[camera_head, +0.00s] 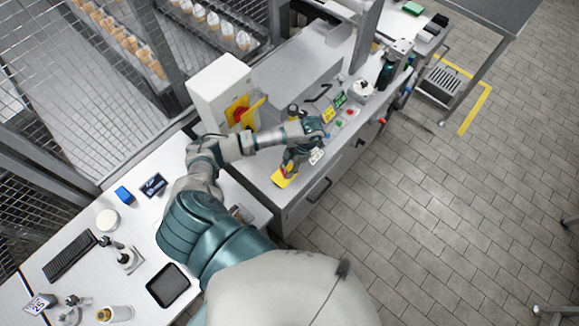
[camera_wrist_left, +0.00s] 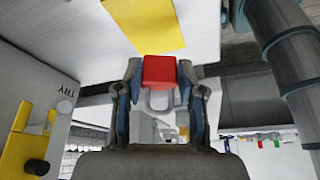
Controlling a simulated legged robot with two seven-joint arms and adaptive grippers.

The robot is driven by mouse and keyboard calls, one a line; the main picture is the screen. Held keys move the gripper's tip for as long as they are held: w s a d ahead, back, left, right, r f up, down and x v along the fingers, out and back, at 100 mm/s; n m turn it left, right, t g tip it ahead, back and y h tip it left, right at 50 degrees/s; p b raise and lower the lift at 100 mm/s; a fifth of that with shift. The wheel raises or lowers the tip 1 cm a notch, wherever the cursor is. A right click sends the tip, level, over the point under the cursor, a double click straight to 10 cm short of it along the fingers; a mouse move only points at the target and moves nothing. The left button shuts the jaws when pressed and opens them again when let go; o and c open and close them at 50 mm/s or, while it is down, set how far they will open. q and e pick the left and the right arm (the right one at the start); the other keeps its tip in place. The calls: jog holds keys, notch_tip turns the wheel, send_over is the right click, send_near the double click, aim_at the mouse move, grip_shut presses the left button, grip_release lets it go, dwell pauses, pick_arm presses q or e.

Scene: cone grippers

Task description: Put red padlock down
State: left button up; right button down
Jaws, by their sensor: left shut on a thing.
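The red padlock (camera_wrist_left: 160,71) shows in the left wrist view with its grey shackle (camera_wrist_left: 160,100) between the fingers. My left gripper (camera_wrist_left: 160,88) is shut on it. In the head view my left gripper (camera_head: 289,165) points down over the front part of the grey workbench (camera_head: 318,172), close to a yellow sheet (camera_head: 283,180). The yellow sheet (camera_wrist_left: 145,24) also lies just beyond the padlock in the wrist view. Whether the padlock touches the bench cannot be told. My right gripper is not in view.
A white box with a red knob on yellow (camera_head: 220,88) stands at the back left of the bench. Small coloured signs (camera_head: 334,108) and buttons lie to the right. A white table (camera_head: 95,215) with small items is at left. Wire fencing (camera_head: 60,90) stands behind.

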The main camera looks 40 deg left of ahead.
pick_arm(q)
jog(key=shift+w+a+f, duration=0.1)
jog(key=shift+w+a, duration=0.15)
jog(key=shift+w, duration=0.55)
jog(key=shift+a+f+p, duration=0.15)
jog(key=shift+f, duration=0.75)
jog(key=shift+a+f+p, duration=0.1)
jog(key=shift+f+p, duration=0.05)
jog(key=shift+f, duration=0.75)
jog(key=o, duration=1.2)
jog(key=shift+d, duration=0.1)
jog(key=shift+r, duration=0.1)
jog(key=v, duration=1.2)
jog(key=shift+d, duration=0.1)
